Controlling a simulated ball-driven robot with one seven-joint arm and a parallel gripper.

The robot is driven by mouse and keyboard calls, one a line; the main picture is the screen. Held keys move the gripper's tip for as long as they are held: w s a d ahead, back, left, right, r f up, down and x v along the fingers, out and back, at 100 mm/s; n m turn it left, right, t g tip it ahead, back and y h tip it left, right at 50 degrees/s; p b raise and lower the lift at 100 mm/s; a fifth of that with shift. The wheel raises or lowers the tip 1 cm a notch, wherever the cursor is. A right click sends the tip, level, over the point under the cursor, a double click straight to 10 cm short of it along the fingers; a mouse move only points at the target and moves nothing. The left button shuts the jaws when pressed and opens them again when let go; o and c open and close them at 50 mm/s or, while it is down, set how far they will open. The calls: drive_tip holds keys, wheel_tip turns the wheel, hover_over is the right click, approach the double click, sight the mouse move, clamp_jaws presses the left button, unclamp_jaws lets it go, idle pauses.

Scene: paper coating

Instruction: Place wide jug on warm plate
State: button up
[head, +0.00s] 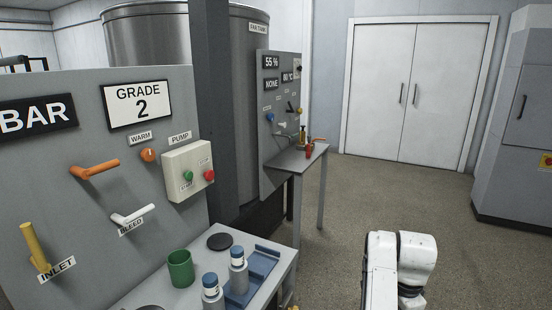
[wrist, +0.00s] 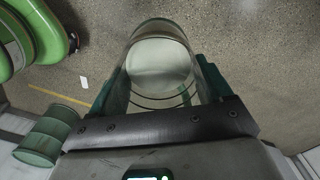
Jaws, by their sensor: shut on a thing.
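In the wrist view my gripper (wrist: 162,88) is shut on a wide, clear glass jug (wrist: 160,62). The jug has a pale, whitish inside or base, and one dark green finger lies on each side of it. Speckled floor shows beyond it. In the head view only my white arm shows at the bottom right; my gripper and the jug are out of that view. A dark round plate (head: 219,241) lies flat and bare on the grey bench (head: 165,293). Another dark round shape (head: 150,307) is cut off at the bottom edge. I cannot tell for sure which is the warm plate.
A green cup (head: 180,268) and two blue-capped bottles (head: 238,271) stand on the bench, the bottles at a blue tray (head: 262,264). A panel (head: 60,150) with levers rises behind. Floor right of the bench is clear. A green drum (wrist: 47,137) shows in the wrist view.

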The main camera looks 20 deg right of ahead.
drive_tip(key=s+a+f+n, duration=0.1)
drive_tip(key=a+f+n, duration=0.2)
drive_tip(key=a+n, duration=0.3)
drive_tip(key=s+a+f+n, duration=0.1)
drive_tip(key=a+f+n, duration=0.3)
drive_tip(key=a+n, duration=0.3)
drive_tip(key=s+a+f+n, duration=0.1)
drive_tip(key=a+f+n, duration=0.3)
drive_tip(key=a+n, duration=0.3)
drive_tip(key=a, duration=0.5)
drive_tip(key=shift+s+a+f, duration=0.25)
drive_tip(key=shift+s, duration=0.15)
